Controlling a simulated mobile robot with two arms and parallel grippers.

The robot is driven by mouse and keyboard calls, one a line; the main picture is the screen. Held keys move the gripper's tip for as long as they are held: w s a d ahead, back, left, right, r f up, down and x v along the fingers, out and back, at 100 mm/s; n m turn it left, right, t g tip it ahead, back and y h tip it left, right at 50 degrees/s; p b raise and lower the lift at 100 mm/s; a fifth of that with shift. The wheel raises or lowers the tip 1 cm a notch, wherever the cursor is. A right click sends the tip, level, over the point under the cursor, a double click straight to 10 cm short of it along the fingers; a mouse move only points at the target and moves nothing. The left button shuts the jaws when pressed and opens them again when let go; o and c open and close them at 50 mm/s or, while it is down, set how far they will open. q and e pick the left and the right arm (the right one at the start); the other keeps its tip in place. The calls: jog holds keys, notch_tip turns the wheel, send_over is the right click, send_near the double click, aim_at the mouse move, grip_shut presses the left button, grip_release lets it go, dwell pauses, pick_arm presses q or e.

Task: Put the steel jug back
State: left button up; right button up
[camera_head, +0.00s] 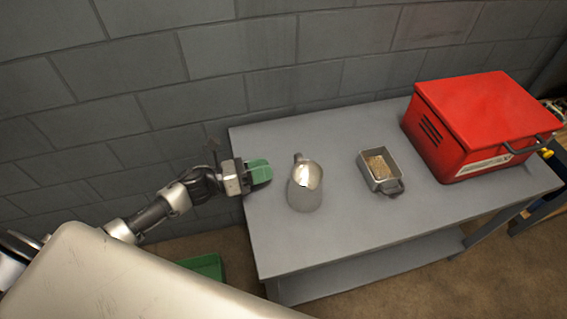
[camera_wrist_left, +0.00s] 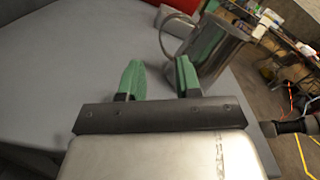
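The steel jug (camera_head: 306,190) stands upright on the grey table (camera_head: 330,245), left of the table's middle. Its handle is on the far side in the head view. My left gripper (camera_head: 260,172) is over the table's left edge, a short way left of the jug and apart from it. In the left wrist view the jug (camera_wrist_left: 214,48) is beyond the fingers and to the right, with its handle toward the left. The green fingers of the left gripper (camera_wrist_left: 158,78) are spread with nothing between them. My right gripper does not show in either view.
A small grey metal box (camera_head: 367,164) with tan contents stands right of the jug. A large red case (camera_head: 475,120) fills the table's right end. A grey block wall (camera_head: 220,60) runs behind. A green bin (camera_head: 205,266) is on the floor below left. The table's front is clear.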

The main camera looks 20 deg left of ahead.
pick_arm(q)
jog(key=v, duration=0.3)
jog(key=shift+s+a, duration=0.15)
jog(key=shift+s, duration=0.05)
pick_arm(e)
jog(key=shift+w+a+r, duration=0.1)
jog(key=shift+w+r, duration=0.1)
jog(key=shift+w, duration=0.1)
